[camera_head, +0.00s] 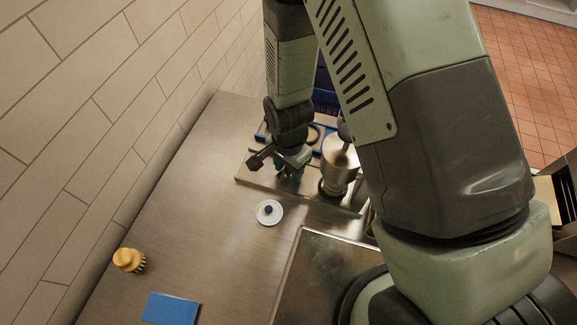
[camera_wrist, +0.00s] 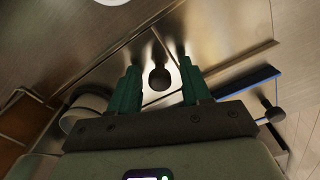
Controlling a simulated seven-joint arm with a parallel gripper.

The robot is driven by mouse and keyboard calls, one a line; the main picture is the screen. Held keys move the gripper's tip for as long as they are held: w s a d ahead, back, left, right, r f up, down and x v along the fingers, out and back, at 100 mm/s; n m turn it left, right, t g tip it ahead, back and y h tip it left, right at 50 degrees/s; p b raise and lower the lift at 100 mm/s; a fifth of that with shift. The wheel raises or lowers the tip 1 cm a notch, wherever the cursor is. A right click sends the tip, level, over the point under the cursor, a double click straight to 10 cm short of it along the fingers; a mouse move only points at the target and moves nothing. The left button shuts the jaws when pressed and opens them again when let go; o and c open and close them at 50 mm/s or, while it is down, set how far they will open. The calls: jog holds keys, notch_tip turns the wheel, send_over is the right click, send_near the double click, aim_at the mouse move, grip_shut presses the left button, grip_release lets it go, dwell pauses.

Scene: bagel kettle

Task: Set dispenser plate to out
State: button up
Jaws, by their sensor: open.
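A metal dispenser-like vessel (camera_head: 338,168) stands at the back, partly hidden behind my arm. A flat shiny metal plate (camera_head: 250,177) lies beside it on the left; I cannot tell for certain that this is the dispenser plate. My gripper (camera_head: 291,172) is over the plate, pointing down. In the wrist view my gripper (camera_wrist: 158,88) is open, its two green fingers apart. A dark round knob (camera_wrist: 158,77) shows in the gap between them, against the shiny metal (camera_wrist: 215,40). I cannot tell whether a finger touches it.
A blue-edged tray (camera_head: 262,132) is behind my gripper. A yellow brush (camera_head: 130,260) and a blue block (camera_head: 172,309) are at the front left. The counter's left middle (camera_head: 200,215) is clear; a tiled wall borders it.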

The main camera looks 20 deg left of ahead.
jog(key=shift+c, duration=0.3)
grip_shut()
jog(key=shift+a, duration=0.1)
jog(key=a, duration=1.1)
jog(key=shift+c, duration=0.3)
grip_release()
jog(key=shift+o, duration=0.6)
jog(key=shift+d+r, duration=0.1)
